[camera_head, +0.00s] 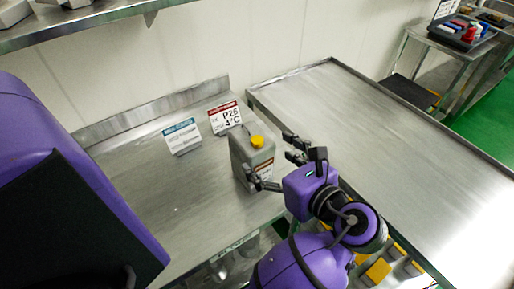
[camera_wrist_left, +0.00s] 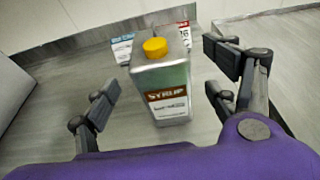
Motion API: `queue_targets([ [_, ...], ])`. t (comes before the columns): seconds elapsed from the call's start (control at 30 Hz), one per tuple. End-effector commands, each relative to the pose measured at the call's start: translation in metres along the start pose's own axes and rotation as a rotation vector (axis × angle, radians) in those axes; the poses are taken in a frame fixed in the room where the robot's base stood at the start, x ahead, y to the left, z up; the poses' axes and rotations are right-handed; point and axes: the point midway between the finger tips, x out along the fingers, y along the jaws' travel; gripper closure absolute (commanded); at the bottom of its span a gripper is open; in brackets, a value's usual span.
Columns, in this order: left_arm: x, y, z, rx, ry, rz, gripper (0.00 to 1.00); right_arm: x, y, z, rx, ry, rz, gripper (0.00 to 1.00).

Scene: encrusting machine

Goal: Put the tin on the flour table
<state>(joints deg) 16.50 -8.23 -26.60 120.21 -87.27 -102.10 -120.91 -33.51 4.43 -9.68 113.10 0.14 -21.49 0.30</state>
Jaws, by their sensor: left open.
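The tin (camera_head: 240,165) is a grey, box-shaped syrup tin with a yellow cap. It stands upright on a steel table (camera_head: 150,200), in front of two small signs. In the left wrist view the tin (camera_wrist_left: 165,95) shows its SYRUP label between the spread fingers. My left gripper (camera_head: 276,166) is open beside the tin, its fingers reaching toward it from the right. I see no clear grip on the tin. A second steel table (camera_head: 390,150) with a raised rim stands to the right; no label shows whether it is the flour table. My right gripper is not in view.
A white and blue sign (camera_head: 182,137) and a red and white sign (camera_head: 224,117) stand behind the tin. A shelf (camera_head: 80,22) hangs at upper left. The right table's top is bare. Yellow-topped items (camera_head: 378,270) sit low beneath its edge.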

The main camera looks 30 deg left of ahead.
Motion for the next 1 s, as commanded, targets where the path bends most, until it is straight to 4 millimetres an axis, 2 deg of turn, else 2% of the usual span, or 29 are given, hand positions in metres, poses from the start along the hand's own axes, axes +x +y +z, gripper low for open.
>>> queue_targets([
  [0.1, -0.021, 0.000, -0.001, 0.001, 0.002, 0.001, 0.21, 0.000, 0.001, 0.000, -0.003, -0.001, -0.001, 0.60],
  [0.3, -0.039, 0.000, -0.001, 0.002, 0.000, 0.002, 0.21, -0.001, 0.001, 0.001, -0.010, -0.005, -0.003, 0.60],
  [1.0, -0.041, 0.000, 0.000, 0.001, 0.000, 0.002, 0.21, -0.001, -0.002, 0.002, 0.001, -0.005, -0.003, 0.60],
])
